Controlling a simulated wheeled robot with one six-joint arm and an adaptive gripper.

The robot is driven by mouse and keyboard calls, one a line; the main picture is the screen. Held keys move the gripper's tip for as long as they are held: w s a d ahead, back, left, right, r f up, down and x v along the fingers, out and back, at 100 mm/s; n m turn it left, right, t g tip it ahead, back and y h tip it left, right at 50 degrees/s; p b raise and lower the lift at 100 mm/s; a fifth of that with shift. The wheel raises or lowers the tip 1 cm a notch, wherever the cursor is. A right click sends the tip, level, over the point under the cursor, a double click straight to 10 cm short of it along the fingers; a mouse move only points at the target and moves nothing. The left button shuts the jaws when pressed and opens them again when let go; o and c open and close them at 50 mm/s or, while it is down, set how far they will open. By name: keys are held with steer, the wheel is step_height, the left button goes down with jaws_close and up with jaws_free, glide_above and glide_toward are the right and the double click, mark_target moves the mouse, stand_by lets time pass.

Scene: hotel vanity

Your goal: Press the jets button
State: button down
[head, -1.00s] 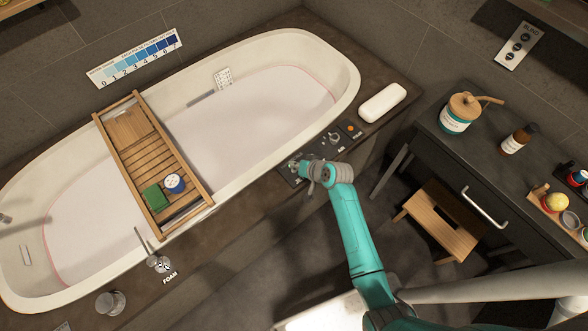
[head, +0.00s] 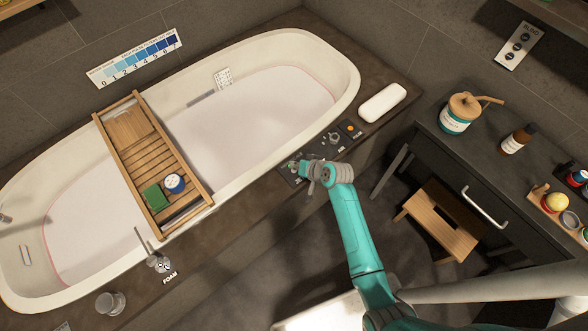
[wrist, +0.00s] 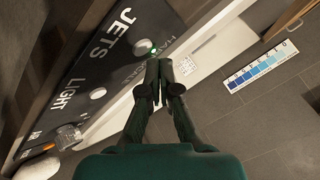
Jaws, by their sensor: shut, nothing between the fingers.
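The dark control panel (head: 322,148) lies on the tub's near rim, and in the wrist view (wrist: 120,62) it carries large JETS (wrist: 108,34) and LIGHT (wrist: 67,97) lettering. A small green glow (wrist: 153,47) shows beside the JETS word, right at my fingertips. A round pale button (wrist: 98,93) sits beside LIGHT. My gripper (wrist: 158,66) is shut and empty, its tips at the panel by the green glow. Whether the tips touch the jets button cannot be told, as they cover that spot. In the head view my gripper (head: 303,167) hides the panel's left end.
The bathtub (head: 348,75) has a wooden caddy (head: 139,150) across it. A knob (head: 333,138) and an orange button (head: 350,129) are on the panel's right part. A white pillow-like block (head: 382,102) lies farther right. A dark vanity (head: 428,135) and wooden stool (head: 437,222) stand at right.

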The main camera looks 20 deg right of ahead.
mark_target(295, 171)
steer(key=shift+f, duration=0.15)
steer(key=shift+f, duration=0.25)
steer(key=shift+f, duration=0.4)
stand_by(1.1)
steer(key=shift+r, duration=0.8)
steer(key=shift+r, duration=2.5)
